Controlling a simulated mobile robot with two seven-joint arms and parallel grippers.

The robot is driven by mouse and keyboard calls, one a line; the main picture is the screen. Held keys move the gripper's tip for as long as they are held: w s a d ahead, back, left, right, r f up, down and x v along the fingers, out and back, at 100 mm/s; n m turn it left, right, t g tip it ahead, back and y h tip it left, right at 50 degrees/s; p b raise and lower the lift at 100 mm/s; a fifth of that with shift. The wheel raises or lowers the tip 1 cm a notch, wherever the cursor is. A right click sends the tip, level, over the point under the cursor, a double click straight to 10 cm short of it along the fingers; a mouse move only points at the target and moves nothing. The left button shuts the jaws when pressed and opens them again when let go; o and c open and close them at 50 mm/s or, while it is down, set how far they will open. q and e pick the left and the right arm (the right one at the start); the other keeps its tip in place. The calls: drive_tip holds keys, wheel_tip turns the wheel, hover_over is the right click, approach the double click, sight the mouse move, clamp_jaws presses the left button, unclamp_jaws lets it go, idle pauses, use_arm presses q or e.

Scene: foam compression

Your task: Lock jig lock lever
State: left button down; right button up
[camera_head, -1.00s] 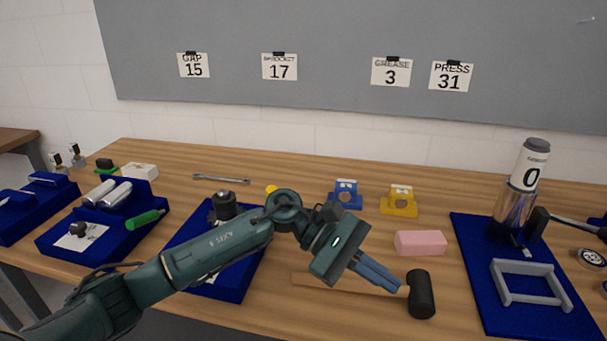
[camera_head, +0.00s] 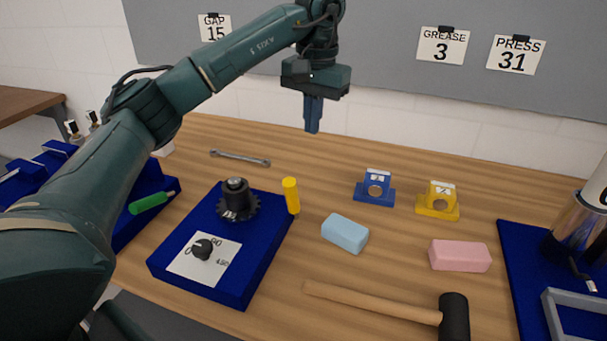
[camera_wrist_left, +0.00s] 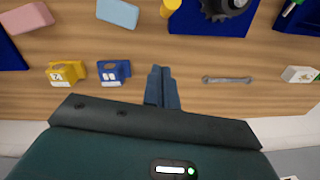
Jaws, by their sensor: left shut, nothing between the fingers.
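My left gripper (camera_head: 312,128) is raised above the back of the bench, fingers pointing down, shut and empty. In the left wrist view its fingers (camera_wrist_left: 160,88) hang over bare wood. A small blue jig (camera_head: 375,190) and a yellow jig (camera_head: 438,203) stand further right, apart from the gripper. My right gripper is not in view.
A light blue foam block (camera_head: 345,233) and a pink block (camera_head: 459,256) lie on the bench. A mallet (camera_head: 453,318) lies in front. A wrench (camera_head: 240,158) lies at the back left. A blue mat (camera_head: 515,265) with a metal cylinder is at the right.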

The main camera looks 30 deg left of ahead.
sight(292, 201)
use_arm(q)
drive_tip(key=s+f, duration=0.3)
drive_tip(key=f, duration=0.8)
drive_tip(key=shift+s+p, duration=0.4)
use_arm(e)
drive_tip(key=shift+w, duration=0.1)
use_arm(q)
drive_tip(key=shift+a+f, duration=0.1)
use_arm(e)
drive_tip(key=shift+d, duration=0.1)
